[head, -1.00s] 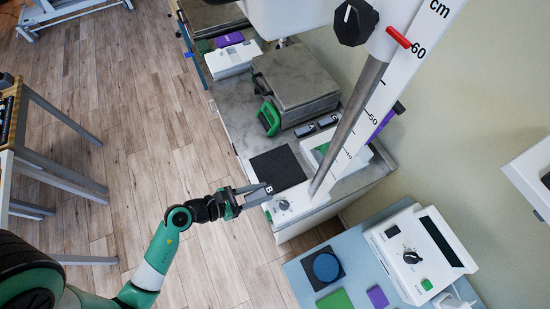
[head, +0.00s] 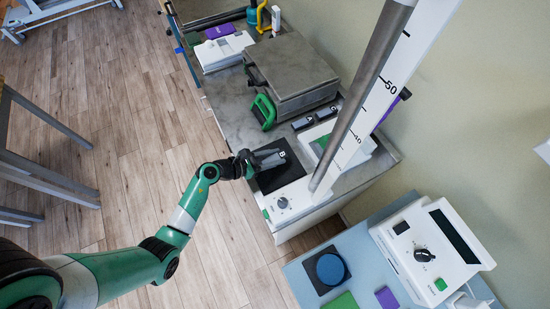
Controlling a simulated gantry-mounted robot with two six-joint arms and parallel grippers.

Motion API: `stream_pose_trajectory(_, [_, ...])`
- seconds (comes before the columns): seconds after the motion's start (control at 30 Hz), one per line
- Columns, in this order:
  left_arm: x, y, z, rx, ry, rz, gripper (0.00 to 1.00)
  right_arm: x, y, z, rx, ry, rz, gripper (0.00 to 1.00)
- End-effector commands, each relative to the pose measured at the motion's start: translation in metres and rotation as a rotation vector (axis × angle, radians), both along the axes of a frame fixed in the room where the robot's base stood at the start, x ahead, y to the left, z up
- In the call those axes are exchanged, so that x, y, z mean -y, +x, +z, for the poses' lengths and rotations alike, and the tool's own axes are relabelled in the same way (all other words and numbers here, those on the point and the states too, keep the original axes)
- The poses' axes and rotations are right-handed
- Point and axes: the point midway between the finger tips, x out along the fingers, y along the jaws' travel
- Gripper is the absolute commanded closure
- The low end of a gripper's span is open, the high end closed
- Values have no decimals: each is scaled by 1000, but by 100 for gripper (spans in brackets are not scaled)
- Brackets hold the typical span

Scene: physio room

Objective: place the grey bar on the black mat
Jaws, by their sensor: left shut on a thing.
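My left gripper (head: 262,157) is shut on the grey bar (head: 281,154), which bears a letter B at its end. It holds the bar over the black mat (head: 276,181), a dark square on the grey bench top. I cannot tell whether the bar touches the mat. The gripper and bar hide part of the mat. My right gripper is not in view.
Two dark bars (head: 302,124) (head: 326,113) marked with letters lie behind the mat. A green-handled thing (head: 264,111) and a grey metal box (head: 292,75) stand farther back. A slanted pole and scale (head: 362,100) rises close on the right. A blue-topped table (head: 357,251) is nearer.

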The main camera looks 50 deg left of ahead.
Motion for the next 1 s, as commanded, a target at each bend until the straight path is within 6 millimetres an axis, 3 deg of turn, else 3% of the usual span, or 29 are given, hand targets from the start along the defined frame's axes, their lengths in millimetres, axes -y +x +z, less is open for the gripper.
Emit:
stream_pose_trajectory(0.2, [-1,3,-36,0,-2,1,100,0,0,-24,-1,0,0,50])
stream_pose_trajectory(0.57, [-1,3,-38,0,0,0,100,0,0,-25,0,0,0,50])
stream_pose_trajectory(0.6, [-1,2,-37,0,0,0,55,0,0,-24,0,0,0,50])
stream_pose_trajectory(0.73, [-1,2,-37,0,0,0,32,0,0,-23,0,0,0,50])
stream_pose_trajectory(1.0, [-1,2,-36,0,0,0,31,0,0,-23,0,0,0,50])
